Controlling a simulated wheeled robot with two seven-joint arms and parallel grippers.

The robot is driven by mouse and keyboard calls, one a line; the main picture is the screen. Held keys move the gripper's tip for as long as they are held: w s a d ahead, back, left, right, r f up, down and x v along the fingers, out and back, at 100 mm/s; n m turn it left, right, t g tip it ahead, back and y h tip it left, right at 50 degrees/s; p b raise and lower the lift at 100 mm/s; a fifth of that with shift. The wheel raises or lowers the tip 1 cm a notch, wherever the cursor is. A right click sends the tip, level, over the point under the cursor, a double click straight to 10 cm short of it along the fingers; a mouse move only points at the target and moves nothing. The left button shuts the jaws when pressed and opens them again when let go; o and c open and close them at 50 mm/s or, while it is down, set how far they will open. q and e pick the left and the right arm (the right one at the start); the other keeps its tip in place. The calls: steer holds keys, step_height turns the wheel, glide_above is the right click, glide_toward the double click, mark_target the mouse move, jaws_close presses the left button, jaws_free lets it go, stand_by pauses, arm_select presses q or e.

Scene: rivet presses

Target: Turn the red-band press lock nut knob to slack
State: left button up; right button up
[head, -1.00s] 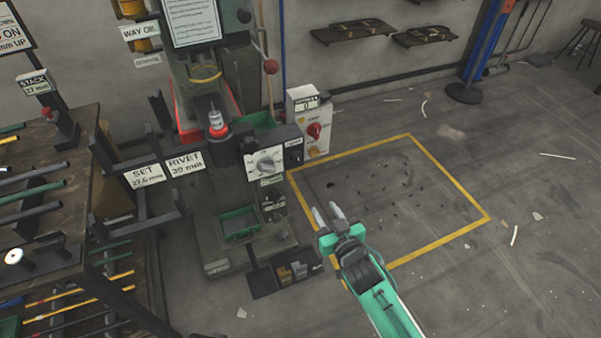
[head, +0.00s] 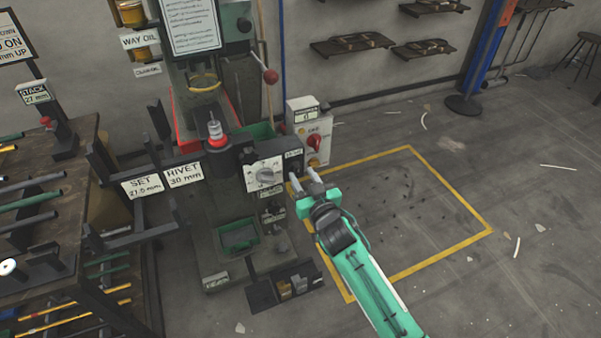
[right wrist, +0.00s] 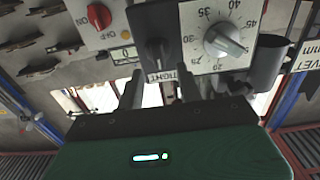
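The press with the red band (head: 217,142) stands left of centre in the head view. The black lock nut knob (right wrist: 158,50) is beside the dial, above a label reading TIGHT (right wrist: 160,77). My right gripper (head: 304,179) is open, its two fingers (right wrist: 160,90) pointing at this knob, one toward each side. It appears short of the knob; contact cannot be told. My left gripper is not in view.
A control box with a red switch (head: 314,141) stands right of the dial; its switch shows in the wrist view (right wrist: 99,16). A lever with a red ball (head: 270,76) is above. A rod rack (head: 80,205) fills the left.

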mark_target(297, 170)
steer(key=shift+x, duration=1.15)
jaws_close()
